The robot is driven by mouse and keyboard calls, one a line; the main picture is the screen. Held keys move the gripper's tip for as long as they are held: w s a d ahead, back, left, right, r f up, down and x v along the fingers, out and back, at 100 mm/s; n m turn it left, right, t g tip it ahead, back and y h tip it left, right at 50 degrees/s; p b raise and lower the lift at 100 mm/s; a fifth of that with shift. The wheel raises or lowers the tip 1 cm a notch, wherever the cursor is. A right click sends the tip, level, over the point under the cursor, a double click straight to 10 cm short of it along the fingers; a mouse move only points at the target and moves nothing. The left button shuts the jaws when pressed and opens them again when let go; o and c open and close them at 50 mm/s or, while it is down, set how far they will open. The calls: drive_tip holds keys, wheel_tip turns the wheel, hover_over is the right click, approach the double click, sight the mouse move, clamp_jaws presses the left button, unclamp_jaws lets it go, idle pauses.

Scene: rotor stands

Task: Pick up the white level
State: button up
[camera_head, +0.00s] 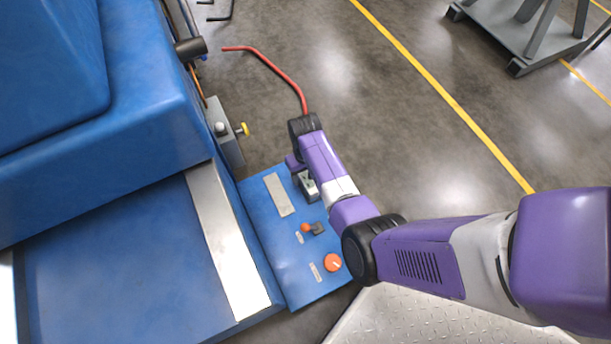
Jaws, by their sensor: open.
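A small pale white-and-grey piece (309,188) shows at the far right edge of the blue control panel, beside my wrist. It may be the white level, but it is too small and too covered by my arm to be sure. My gripper (296,164) hangs over the far end of the panel, partly hidden by my own purple arm. It is open. Its fingertips are not clear, and I cannot tell whether it touches the pale piece. No object shows in its grasp.
The blue panel (262,225) carries an orange-tipped lever (308,227), an orange knob (333,262) and pale label plates. A large blue machine (110,120) fills the left. A grey box with a yellow knob (243,129) stands behind. A red curved rod (270,65) extends over open floor.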

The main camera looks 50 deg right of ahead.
sight(306, 176)
drive_tip(key=shift+f, duration=0.4)
drive_tip(key=shift+r, duration=0.1)
clamp_jaws()
wheel_tip(306, 176, up, 20)
drive_tip(key=p, duration=0.9)
drive_tip(key=shift+d+p, duration=0.15)
drive_tip(key=shift+p, duration=0.25)
